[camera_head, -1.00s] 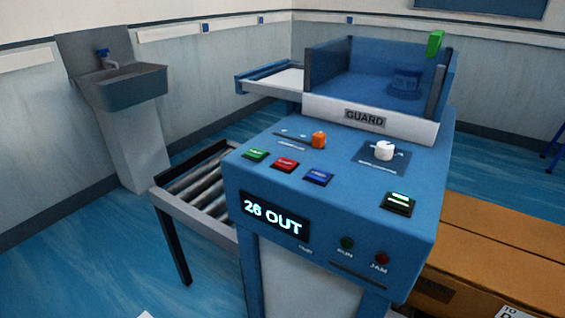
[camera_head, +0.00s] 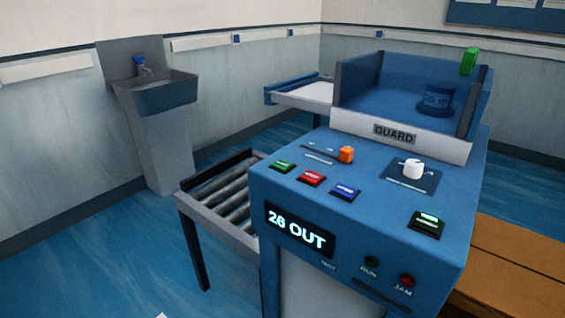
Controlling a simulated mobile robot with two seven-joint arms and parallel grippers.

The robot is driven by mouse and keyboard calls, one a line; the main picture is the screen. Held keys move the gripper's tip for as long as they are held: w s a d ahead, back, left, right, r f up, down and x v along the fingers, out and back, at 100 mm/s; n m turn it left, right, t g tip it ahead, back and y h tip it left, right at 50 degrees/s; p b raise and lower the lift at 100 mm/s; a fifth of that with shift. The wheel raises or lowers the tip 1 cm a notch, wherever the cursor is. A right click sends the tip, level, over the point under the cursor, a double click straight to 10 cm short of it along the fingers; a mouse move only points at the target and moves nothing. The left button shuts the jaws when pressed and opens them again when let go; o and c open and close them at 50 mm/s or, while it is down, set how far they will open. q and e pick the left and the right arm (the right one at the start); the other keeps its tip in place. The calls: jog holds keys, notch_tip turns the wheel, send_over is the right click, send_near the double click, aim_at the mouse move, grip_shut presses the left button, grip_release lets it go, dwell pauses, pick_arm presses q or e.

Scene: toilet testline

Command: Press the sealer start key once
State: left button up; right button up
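The blue sealer (camera_head: 300,207) stands right of centre. On its sloped top, a green key (camera_head: 283,167), a red key (camera_head: 311,178) and a blue key (camera_head: 345,191) sit in a row; their labels are too small to read. A larger black-framed key with green and white marks (camera_head: 427,222) is at the right edge. An orange knob (camera_head: 346,155) and a white knob (camera_head: 413,168) stand behind the keys. The display (camera_head: 299,229) reads "26 OUT". The RUN lamp (camera_head: 371,262) and JAM lamp (camera_head: 407,280) look dark. Neither gripper is in view.
A blue-walled bay with a GUARD plate (camera_head: 396,134) rises behind the panel. A roller conveyor (camera_head: 222,195) joins the machine's left side. A sink (camera_head: 157,92) stands by the back wall. A brown wooden surface (camera_head: 522,258) lies at right. Blue floor is open at lower left.

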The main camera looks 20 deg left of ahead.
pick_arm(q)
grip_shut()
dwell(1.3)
